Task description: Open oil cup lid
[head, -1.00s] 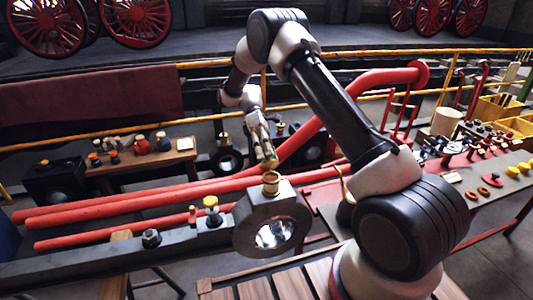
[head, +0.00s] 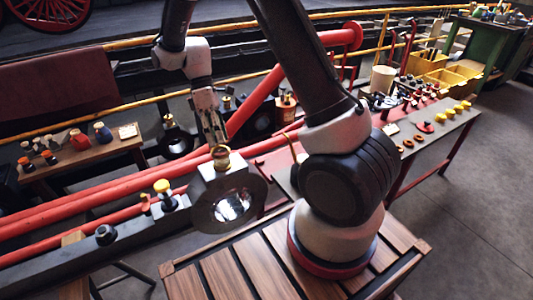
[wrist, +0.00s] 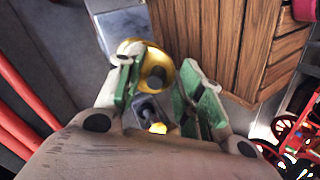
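The brass oil cup (head: 221,162) stands upright on top of the steel rod-end block (head: 233,184) in the head view. In the wrist view the oil cup (wrist: 163,66) is a gold round shape with a dark brown middle; I cannot tell for certain whether its lid is up or down. My gripper (head: 219,141) points down just above the cup in the head view. In the wrist view my gripper (wrist: 160,72) has its green-padded fingers spread apart, with the left fingertip overlapping the cup's edge. Contact cannot be made out.
A yellow-topped fitting (head: 162,187) and a dark nut (head: 105,234) stand on the grey bar left of the block. Red pipes (head: 75,219) run behind it. A side table (head: 92,158) with small parts is at the left. A slatted wooden deck (head: 215,272) lies in front.

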